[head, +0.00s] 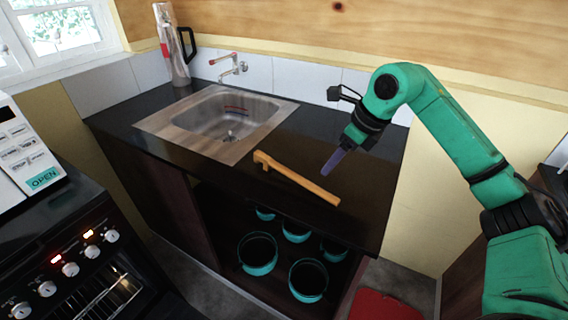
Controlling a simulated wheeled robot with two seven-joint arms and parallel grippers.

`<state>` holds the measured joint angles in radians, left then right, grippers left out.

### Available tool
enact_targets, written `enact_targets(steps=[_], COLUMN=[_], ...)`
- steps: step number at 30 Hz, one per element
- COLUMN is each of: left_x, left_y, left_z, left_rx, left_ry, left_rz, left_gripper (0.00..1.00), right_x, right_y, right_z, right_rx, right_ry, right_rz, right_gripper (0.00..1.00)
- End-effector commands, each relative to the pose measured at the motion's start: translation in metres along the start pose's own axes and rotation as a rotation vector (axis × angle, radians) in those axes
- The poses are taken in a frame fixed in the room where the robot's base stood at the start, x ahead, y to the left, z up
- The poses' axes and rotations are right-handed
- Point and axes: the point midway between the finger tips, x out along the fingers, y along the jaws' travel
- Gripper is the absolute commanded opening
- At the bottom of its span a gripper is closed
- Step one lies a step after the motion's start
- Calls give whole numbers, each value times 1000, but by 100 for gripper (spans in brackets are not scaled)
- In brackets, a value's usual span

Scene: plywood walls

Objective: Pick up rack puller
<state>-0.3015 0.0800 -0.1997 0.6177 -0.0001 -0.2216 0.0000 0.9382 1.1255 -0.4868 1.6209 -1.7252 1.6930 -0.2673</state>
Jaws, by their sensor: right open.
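The rack puller (297,179) is a wooden stick with a notched, hooked end at its left. It lies flat on the dark countertop, near the front edge and right of the sink. My right gripper (333,160) is above the countertop, just behind and above the rack puller's right half, pointing down toward it. It is open, empty and apart from the stick, though its purple fingers look small and overlap here. My left gripper is out of the frame.
A steel sink (150,125) with a tap (232,66) is set in the counter (115,117). A kettle-like jug (172,45) stands at the back left. Several teal pots (258,268) sit on the open shelf below. An oven (60,270) and a microwave (25,160) are at the left.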

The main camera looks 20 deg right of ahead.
Motion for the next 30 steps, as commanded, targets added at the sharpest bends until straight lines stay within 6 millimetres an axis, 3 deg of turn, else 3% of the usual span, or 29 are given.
enact_targets(steps=[3,15,23,28,30], left_x=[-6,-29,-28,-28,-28], left_y=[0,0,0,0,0], left_z=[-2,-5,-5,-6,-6], left_rx=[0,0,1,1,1], left_ry=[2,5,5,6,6], left_rz=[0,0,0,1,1], left_gripper=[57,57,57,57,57], right_x=[31,95,106,105,105], right_y=[2,5,5,5,5], right_z=[0,3,2,2,2], right_rx=[-1,-1,-2,-2,-2], right_ry=[2,-3,-5,-5,-5], right_rz=[5,6,3,3,3], right_gripper=[62,62,62,1,0])
